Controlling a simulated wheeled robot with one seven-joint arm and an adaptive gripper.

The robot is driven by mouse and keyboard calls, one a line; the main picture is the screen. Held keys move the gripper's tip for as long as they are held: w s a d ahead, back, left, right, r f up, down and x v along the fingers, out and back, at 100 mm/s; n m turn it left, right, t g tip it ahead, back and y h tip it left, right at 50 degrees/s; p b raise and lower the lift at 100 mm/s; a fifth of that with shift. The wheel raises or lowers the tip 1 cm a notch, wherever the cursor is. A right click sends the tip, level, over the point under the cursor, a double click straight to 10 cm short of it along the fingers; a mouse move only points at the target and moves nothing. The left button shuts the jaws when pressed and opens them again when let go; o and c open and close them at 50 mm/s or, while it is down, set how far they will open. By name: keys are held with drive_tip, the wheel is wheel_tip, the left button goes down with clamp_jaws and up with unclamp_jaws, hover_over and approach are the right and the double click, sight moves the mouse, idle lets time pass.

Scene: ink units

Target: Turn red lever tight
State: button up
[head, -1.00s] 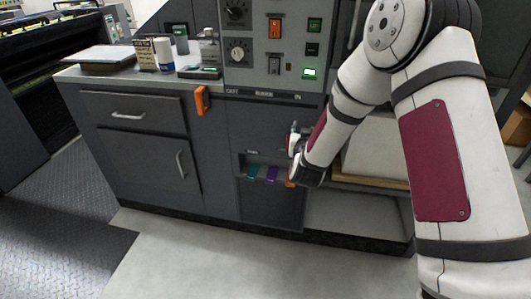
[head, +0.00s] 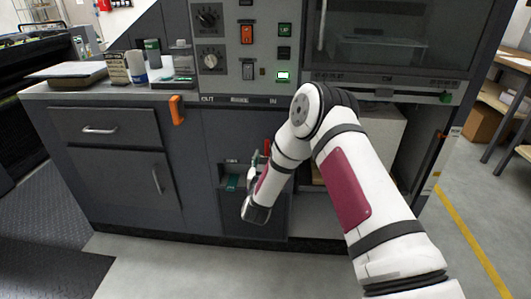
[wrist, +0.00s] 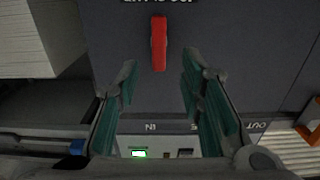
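The red lever (wrist: 159,43) shows in the wrist view, upright in that picture, on a dark grey panel. In the head view a small piece of red (head: 267,147), which looks like the lever, shows beside my forearm below the label strip. My gripper (wrist: 159,78) is open and empty, with teal finger pads on both sides. The lever lies ahead, roughly centred between the fingers and beyond the tips; I see no contact.
A label strip (head: 240,100) and a control panel with knobs and switches (head: 245,45) are above. An orange handle (head: 177,110) sticks out on the left. Teal tabs (head: 232,183) sit in a recess near my wrist. A white stack (wrist: 38,40) stands beside the panel.

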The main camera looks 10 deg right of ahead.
sight(267, 148)
drive_tip(key=shift+b+x, duration=0.55)
drive_tip(key=shift+x, duration=2.65)
drive_tip(key=shift+s, duration=0.1)
clamp_jaws()
